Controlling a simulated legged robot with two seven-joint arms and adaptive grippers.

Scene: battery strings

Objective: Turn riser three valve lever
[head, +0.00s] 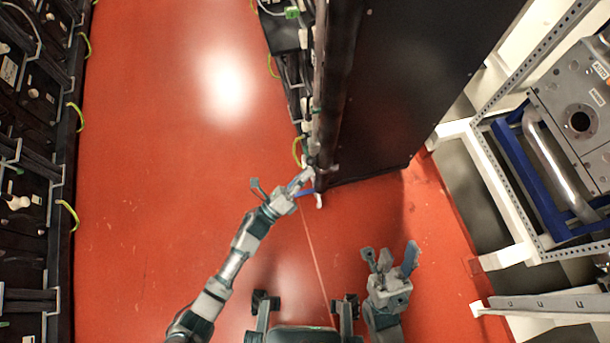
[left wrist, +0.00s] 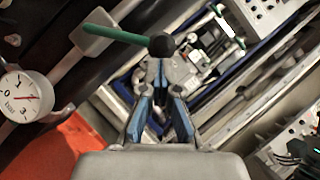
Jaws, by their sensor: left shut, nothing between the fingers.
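A green lever (left wrist: 118,34) with a black round knob (left wrist: 161,46) at its end shows in the left wrist view. Its other end sits at a grey valve block (left wrist: 92,36). My left gripper (left wrist: 160,76) is shut and empty, with its blue-lined fingers pointing toward the knob; I cannot tell whether they touch it. In the head view my left gripper (head: 305,178) is at the near end of the dark cabinet, where the lever is not distinguishable. My right gripper (head: 391,258) is open and empty over the red floor.
A white dial gauge (left wrist: 20,97) is left of the valve. The dark cabinet (head: 410,90) stands ahead. Battery racks (head: 30,150) line the left side. A metal frame with a blue-edged unit (head: 540,165) stands at right. Red floor (head: 160,130) is clear between.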

